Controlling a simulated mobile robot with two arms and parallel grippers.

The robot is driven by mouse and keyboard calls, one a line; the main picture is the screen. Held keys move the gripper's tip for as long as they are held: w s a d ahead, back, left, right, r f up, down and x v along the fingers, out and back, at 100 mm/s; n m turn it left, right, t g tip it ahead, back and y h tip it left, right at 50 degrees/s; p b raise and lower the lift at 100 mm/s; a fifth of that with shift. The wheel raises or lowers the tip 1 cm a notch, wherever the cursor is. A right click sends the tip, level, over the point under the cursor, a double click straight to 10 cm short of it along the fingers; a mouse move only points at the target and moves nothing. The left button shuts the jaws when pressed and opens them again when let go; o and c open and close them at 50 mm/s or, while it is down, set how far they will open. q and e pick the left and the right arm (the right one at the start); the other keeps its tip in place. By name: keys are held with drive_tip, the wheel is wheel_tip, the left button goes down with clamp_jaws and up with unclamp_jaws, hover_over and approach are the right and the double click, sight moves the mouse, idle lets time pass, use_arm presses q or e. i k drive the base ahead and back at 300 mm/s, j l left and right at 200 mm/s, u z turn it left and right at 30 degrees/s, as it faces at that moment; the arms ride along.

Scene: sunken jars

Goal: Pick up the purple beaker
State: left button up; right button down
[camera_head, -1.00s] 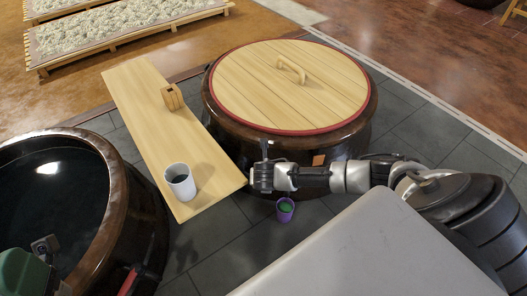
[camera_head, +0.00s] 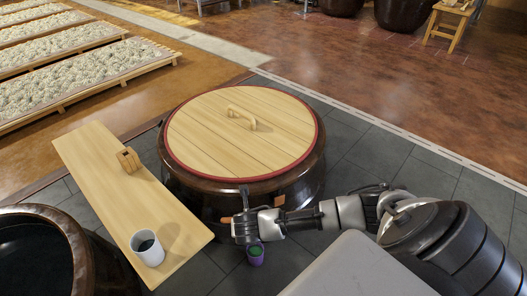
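The purple beaker (camera_head: 256,257) is small, with green at its top. It stands low, on or near the dark tile floor, in front of the lidded jar, and its upper part is close beneath my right gripper. My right gripper (camera_head: 241,214) reaches in from the right, above and slightly left of the beaker. Its fingers are small and partly hidden against the dark jar, so its opening is unclear. Whether it touches the beaker cannot be told. My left gripper is out of the frame.
A large brown jar with a wooden lid (camera_head: 205,140) stands behind my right gripper. A wooden plank (camera_head: 105,175) at left bears a white cup (camera_head: 147,248) and a small wooden block (camera_head: 128,160). An open jar with dark liquid (camera_head: 75,235) is at lower left. Grey tiles (camera_head: 400,160) lie clear at right.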

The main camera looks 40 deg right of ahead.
sight(255, 253)
drive_tip(key=z, duration=1.15)
